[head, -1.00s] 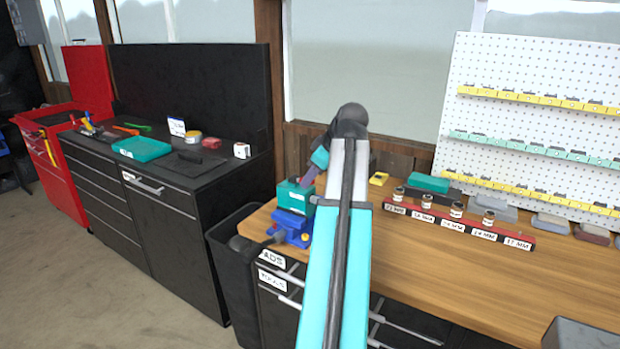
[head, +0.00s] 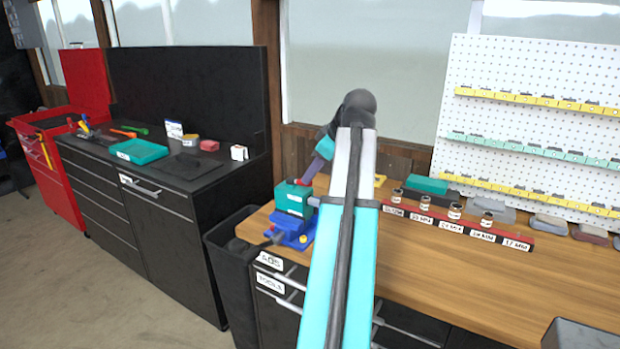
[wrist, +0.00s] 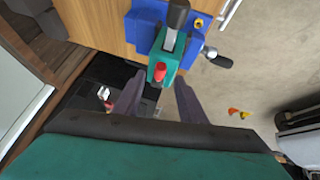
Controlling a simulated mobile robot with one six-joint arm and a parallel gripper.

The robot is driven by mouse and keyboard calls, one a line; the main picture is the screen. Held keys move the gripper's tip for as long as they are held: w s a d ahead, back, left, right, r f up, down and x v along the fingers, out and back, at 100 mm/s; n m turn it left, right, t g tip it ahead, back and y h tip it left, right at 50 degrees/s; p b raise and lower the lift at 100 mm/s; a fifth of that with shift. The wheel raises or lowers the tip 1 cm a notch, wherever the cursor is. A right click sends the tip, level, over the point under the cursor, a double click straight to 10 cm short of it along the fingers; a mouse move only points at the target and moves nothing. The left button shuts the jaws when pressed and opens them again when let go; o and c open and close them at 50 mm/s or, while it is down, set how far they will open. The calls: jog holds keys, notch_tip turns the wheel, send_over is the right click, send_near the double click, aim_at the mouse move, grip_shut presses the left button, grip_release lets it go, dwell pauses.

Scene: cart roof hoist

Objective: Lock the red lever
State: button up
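The red lever (wrist: 160,70) is a small red knob on the near end of a teal block (wrist: 179,59). In the head view the teal block (head: 293,197) is on a blue vise (head: 291,234) at the bench's left corner. A dark cylinder (wrist: 178,15) sticks out of the block's other end. My gripper (wrist: 155,84) is open, its two dark fingers apart, with the red lever between and slightly beyond the tips. No contact shows. In the head view my gripper (head: 312,170) is just above the block, partly hidden by my arm.
The wooden bench (head: 440,265) has a red socket rail (head: 460,225) to the right. A black bin (head: 232,262) stands left of the bench. A dark cabinet (head: 150,215) with a teal tray (head: 138,151) is further left.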

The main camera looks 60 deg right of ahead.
jog(key=b+v, duration=0.1)
jog(key=v, duration=0.8)
jog(key=shift+r, duration=0.2)
jog(key=shift+s, duration=0.1)
notch_tip(320, 180, up, 10)
jog(key=p, duration=0.9)
jog(key=shift+p, duration=0.3)
